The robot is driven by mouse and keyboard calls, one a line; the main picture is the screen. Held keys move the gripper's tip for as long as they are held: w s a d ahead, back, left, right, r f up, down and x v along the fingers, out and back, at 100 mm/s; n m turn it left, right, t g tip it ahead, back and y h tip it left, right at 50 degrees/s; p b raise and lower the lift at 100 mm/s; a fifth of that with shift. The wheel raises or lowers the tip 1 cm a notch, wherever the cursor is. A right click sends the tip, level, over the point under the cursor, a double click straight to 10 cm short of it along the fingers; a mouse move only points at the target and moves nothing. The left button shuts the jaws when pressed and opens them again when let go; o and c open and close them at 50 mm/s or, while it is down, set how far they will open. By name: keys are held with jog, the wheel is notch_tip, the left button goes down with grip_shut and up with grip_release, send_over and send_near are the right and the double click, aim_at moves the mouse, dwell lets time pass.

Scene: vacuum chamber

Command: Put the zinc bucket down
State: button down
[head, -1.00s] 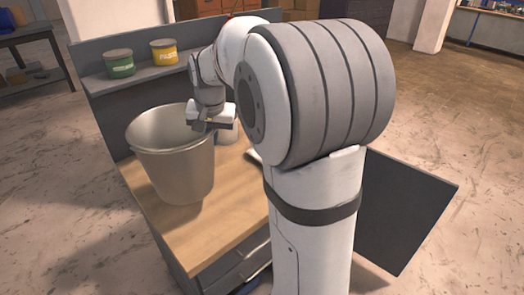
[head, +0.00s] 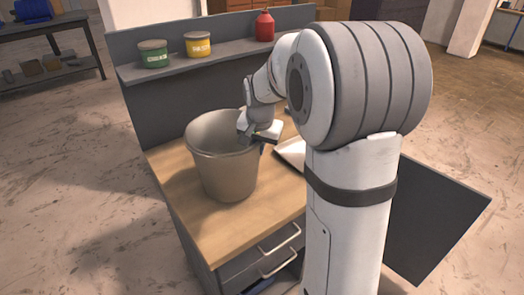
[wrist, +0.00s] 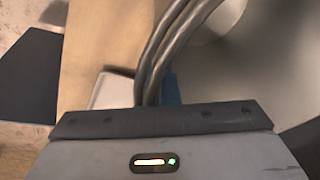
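The zinc bucket (head: 222,170) is upright over the left part of the wooden bench top (head: 205,232). Its base looks at or very near the wood; I cannot tell for sure whether it touches. My gripper (head: 259,138) is at the right side of its rim and appears shut on it.
A shelf behind the bucket holds a green can (head: 153,54), a yellow can (head: 198,45) and a red bottle (head: 264,26). A pale tray-like object (head: 291,152) lies right of my gripper. Bare wood shows in front of the bucket, above the drawers (head: 270,255).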

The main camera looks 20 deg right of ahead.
jog(key=shift+x, duration=0.95)
jog(key=shift+s+f, duration=0.1)
jog(key=shift+s, duration=0.05)
jog(key=shift+f, duration=0.15)
jog(key=c, duration=1.7)
grip_release()
jog(key=d+v, duration=0.1)
jog(key=v, duration=1)
jog(key=s+a+f+n, duration=0.2)
jog(key=s, duration=0.5)
jog(key=s+a+f+n, duration=0.1)
jog(key=s+f+n, duration=0.1)
jog(key=s, duration=0.6)
jog(key=s+a+f+n, duration=0.2)
jog(key=s+n, duration=0.1)
jog(key=s, duration=0.4)
jog(key=shift+s+a+f+y, duration=0.2)
jog(key=shift+s+a+y, duration=0.1)
jog(key=shift+a, duration=0.05)
